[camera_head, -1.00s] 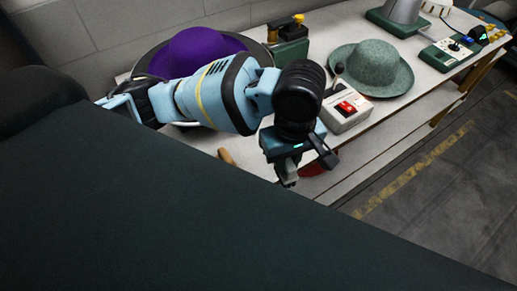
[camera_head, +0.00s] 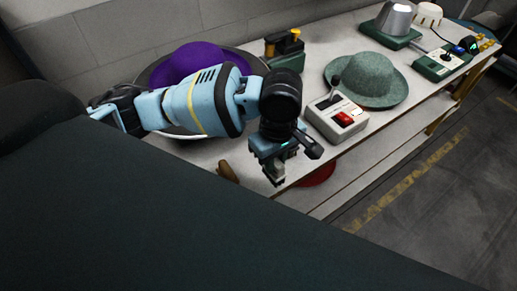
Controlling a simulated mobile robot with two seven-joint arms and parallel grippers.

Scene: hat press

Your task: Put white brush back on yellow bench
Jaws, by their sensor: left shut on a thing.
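My left gripper (camera_head: 276,179) points down near the front edge of the bench, left of the white switch box. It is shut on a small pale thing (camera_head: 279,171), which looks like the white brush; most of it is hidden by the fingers. The bench has a pale top (camera_head: 385,125) and yellow legs (camera_head: 467,82). My right gripper is not in view.
On the bench are a purple hat (camera_head: 190,60), a green hat (camera_head: 370,78), a white box with a red switch (camera_head: 337,119) and a green control box (camera_head: 443,65). A brown object (camera_head: 228,171) lies near the front edge. A red round thing (camera_head: 318,174) is below it.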

